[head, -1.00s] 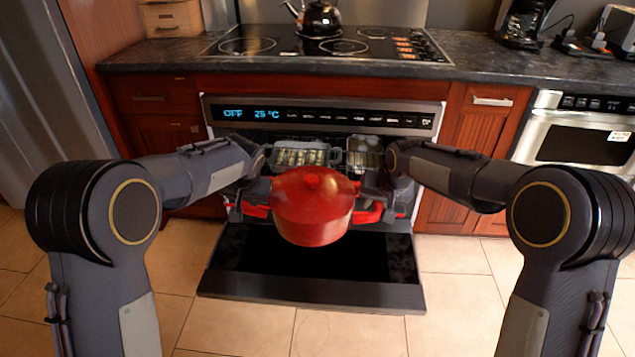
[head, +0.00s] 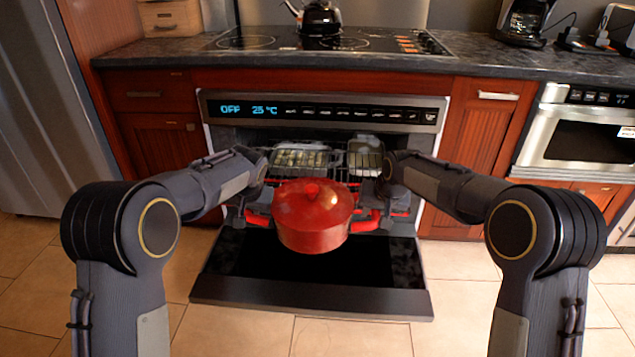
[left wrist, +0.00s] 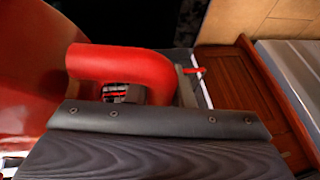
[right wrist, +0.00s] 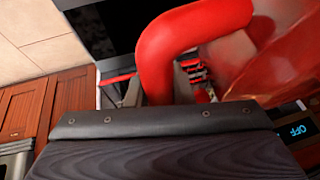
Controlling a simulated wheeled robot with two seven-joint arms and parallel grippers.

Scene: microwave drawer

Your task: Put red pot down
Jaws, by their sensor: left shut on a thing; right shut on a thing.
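The red pot (head: 311,222) with its lid on is held upright between my two arms, in front of the open oven and above its lowered door (head: 310,296). My left gripper (left wrist: 125,92) is shut on one red loop handle (left wrist: 120,62) of the pot. My right gripper (right wrist: 195,90) is shut on the opposite handle (right wrist: 180,40). In the head view the right gripper (head: 378,202) shows beside the pot, and the left one is partly hidden by the pot and arm. Whether the pot touches anything below is hidden.
Two trays, a left one (head: 300,160) and a right one (head: 366,157), sit inside the oven behind the pot. A black kettle (head: 321,18) stands on the cooktop (head: 330,42). The dark counter (head: 510,65) has free room right of the cooktop. A coffee maker (head: 523,28) stands farther right.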

